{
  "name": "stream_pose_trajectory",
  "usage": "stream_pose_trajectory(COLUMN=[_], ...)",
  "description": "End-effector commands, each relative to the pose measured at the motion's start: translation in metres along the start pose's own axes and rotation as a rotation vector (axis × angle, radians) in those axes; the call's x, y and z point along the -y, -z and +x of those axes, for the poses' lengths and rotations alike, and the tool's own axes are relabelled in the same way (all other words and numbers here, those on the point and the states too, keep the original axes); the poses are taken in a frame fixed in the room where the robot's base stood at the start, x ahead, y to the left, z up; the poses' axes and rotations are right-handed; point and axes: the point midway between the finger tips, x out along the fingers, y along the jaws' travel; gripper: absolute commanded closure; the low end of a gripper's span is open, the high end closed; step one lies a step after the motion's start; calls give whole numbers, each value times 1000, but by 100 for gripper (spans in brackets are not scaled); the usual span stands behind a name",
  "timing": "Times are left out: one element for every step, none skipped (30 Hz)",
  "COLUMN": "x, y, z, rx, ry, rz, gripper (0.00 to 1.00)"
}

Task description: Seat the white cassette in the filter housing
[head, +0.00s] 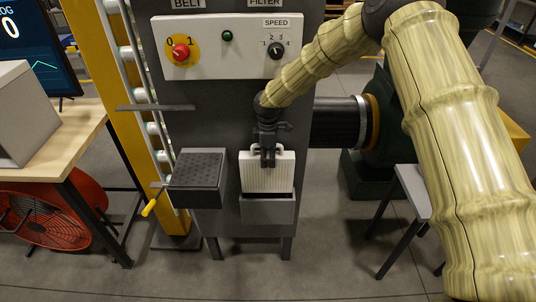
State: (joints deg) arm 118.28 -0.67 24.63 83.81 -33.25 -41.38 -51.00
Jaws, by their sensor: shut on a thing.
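The white cassette (266,176) is a ribbed white block with a handle at its top. It stands upright at the grey filter housing (267,211), on the front of the dark machine. Its lower edge meets the housing's top rim; how deep it sits inside is hidden by the housing's front wall. My gripper (268,160) comes down from above and is shut on the cassette's handle.
A dark tray (197,180) juts out left of the housing. A control panel (224,46) with a red knob and a speed dial is above. A yellow-handled lever (150,206) is at lower left. A dark duct (337,122) and a grey stool (413,190) are right.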

Motion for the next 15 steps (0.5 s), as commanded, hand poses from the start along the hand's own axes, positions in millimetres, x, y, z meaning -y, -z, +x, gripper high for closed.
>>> stream_pose_trajectory(x=[0, 0, 0, 0, 0, 0, 0, 0, 1, 1, 1, 1, 1, 1, 1], y=[1, 1, 1, 1, 1, 1, 1, 1, 1, 1, 1, 1, 1, 1, 1], z=[5, 7, 9, 10, 12, 13, 13, 14, 14, 14, 14, 14, 14, 14, 14], rx=[0, 0, 0, 0, 0, 0, 0, 0, 0, 0, 0, 0, 0, 0, 0], ry=[0, 0, 0, 0, 0, 0, 0, 0, 0, 0, 0, 0, 0, 0, 0], rz=[-1, -1, -1, -1, -1, -1, -1, -1, -1, -1, -2, -1, -2, -2, -2], gripper=[100, 100, 100, 100, 100, 100, 100, 100, 100, 100, 100, 100, 100, 100, 100])
